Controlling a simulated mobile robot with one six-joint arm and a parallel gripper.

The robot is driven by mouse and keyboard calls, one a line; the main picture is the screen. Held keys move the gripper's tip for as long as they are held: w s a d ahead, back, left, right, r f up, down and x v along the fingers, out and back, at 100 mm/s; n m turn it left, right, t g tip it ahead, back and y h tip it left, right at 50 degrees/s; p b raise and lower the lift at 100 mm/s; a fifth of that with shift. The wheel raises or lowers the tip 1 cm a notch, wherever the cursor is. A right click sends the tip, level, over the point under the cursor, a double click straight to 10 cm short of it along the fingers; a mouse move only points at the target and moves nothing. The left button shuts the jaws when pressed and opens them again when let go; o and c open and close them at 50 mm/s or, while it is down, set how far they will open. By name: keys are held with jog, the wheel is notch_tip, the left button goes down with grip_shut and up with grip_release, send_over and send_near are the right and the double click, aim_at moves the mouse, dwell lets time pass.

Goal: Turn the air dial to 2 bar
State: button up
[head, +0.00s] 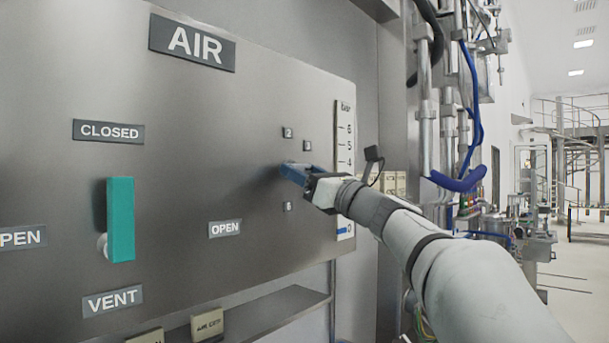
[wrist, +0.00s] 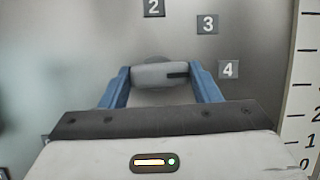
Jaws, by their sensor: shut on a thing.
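The air dial (wrist: 158,73) is a grey knob with a black mark on its right side, pointing roughly toward the 4 label (wrist: 228,69). The 2 label (wrist: 153,8) is above the knob and the 3 label (wrist: 207,24) is up and to the right. My gripper (wrist: 162,76) has its blue fingers on the left and right sides of the knob, shut on it. In the head view my gripper (head: 291,173) is at the panel and hides the dial. The bar scale (head: 345,165) shows blue at its bottom, near 0.
The AIR sign (head: 192,43) is at the panel's top. A teal handle (head: 120,219) stands upright between CLOSED and VENT labels, left of my gripper. A ledge (head: 262,315) juts out below the panel. Pipes and blue hoses (head: 470,110) are at the right.

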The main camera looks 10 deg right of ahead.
jog(key=n+g+y+b, duration=0.1)
jog(key=n, duration=0.2)
jog(key=n+g+y+b, duration=0.1)
jog(key=n+g, duration=0.1)
jog(key=n, duration=0.2)
jog(key=n+g+y+b, duration=0.1)
jog(key=n, duration=0.3)
jog(key=shift+w+d+r+g, duration=0.15)
jog(key=shift+r+g, duration=0.05)
jog(key=shift+g, duration=0.1)
jog(key=n+g, duration=0.1)
jog(key=n, duration=0.1)
jog(key=n+p, duration=0.1)
jog(key=n, duration=0.1)
jog(key=n+g, duration=0.1)
jog(key=n, duration=0.1)
jog(key=shift+r+n+g, duration=0.25)
jog(key=shift+n+g, duration=0.05)
jog(key=shift+n+g+h+p, duration=0.5)
jog(key=shift+n+g+p, duration=0.25)
jog(key=shift+n, duration=1.25)
jog(key=o, duration=1)
